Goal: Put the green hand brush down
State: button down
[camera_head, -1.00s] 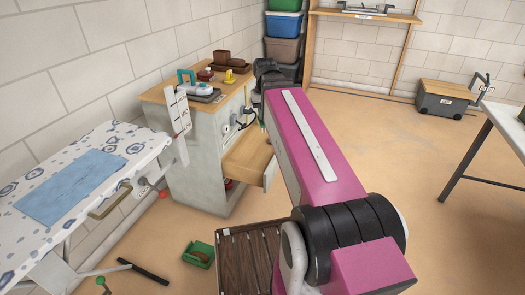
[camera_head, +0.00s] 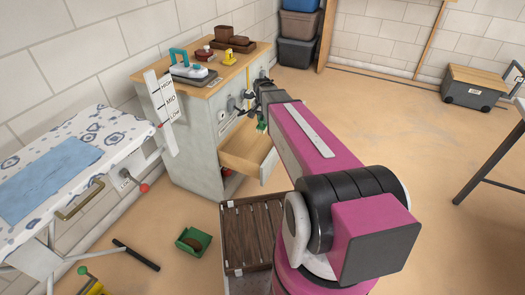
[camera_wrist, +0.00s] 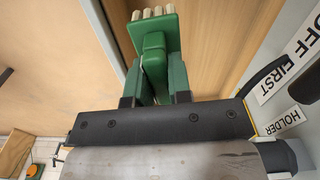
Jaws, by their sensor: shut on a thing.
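My gripper (camera_wrist: 153,88) is shut on the green hand brush (camera_wrist: 153,50), whose pale bristle tufts show at the far end in the wrist view. In the head view my gripper (camera_head: 259,108) is beside the front of the grey cabinet, above its open drawer. Only a small green part of the brush (camera_head: 262,126) shows there; my arm hides much of the rest. In the wrist view the brush is in front of pale wood panels; I cannot tell whether it touches them.
The open wooden drawer (camera_head: 241,147) looks empty where visible. The cabinet top (camera_head: 214,84) holds a teal-handled iron and several small items. An ironing board (camera_head: 108,156) stands at left. A green dustpan (camera_head: 187,243) and a slatted brown crate (camera_head: 226,236) are on the floor.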

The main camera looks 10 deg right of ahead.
aim_at(262, 127)
jog(key=shift+m, duration=0.5)
jog(key=f, duration=0.3)
jog(key=w+f, duration=0.1)
jog(key=f, duration=0.1)
jog(key=shift+w+f, duration=0.15)
jog(key=shift+f, duration=5.05)
jog(key=shift+f, duration=0.15)
jog(key=c, duration=1.1)
grip_release()
jog(key=shift+o, duration=0.2)
